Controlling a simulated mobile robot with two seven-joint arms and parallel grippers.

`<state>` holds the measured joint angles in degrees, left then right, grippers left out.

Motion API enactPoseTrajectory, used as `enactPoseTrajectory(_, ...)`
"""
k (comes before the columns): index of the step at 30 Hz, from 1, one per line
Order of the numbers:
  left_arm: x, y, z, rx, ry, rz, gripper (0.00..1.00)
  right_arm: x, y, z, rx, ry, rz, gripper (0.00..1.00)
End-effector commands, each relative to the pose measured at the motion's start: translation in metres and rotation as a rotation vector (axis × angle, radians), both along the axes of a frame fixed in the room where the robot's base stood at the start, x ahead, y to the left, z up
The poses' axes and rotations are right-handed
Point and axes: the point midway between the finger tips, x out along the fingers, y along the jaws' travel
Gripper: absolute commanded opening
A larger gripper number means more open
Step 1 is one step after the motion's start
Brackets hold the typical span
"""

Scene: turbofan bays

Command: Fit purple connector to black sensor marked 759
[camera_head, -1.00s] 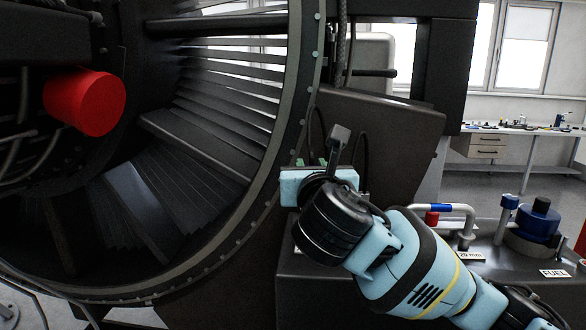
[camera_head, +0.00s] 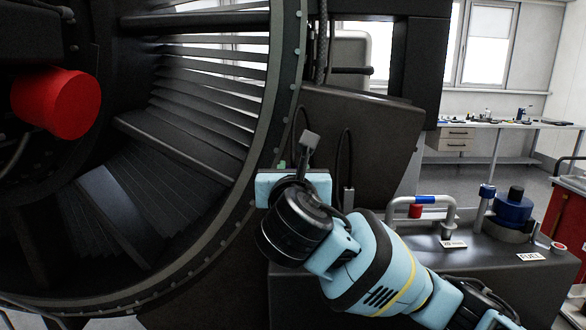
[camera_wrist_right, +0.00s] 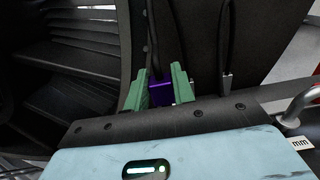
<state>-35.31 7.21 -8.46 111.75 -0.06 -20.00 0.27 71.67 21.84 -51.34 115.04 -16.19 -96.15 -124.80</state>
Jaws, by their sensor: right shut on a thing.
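My right gripper (camera_wrist_right: 160,88) has green fingers and is shut on a purple connector (camera_wrist_right: 162,94), seen between the fingertips in the right wrist view. A dark cable runs up from the connector. In the head view my right gripper (camera_head: 291,168) is in front of the dark housing beside the engine's rim. There the wrist hides the connector and most of the fingers. I cannot make out a black sensor or the marking 759 in either view. My left gripper is not in view.
A second cable with a grey end (camera_head: 348,197) hangs just right of my right gripper, in front of the dark housing (camera_head: 375,135). The engine's bladed opening (camera_head: 200,110) and a red cylinder (camera_head: 57,103) are left. A blue-capped fitting (camera_head: 514,208) and bent pipe (camera_head: 455,212) stand right.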

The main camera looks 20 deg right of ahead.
Motion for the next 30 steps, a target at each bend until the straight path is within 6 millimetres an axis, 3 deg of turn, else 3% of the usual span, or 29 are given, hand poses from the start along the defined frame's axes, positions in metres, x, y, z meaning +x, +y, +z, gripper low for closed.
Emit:
enactPoseTrajectory(18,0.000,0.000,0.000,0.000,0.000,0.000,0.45,0.000,0.000,-0.044,0.000,0.000,-0.001,0.03)
enactPoseTrajectory(30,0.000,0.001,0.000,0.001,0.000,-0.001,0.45,0.000,0.000,-0.049,0.001,-0.001,0.001,0.03)
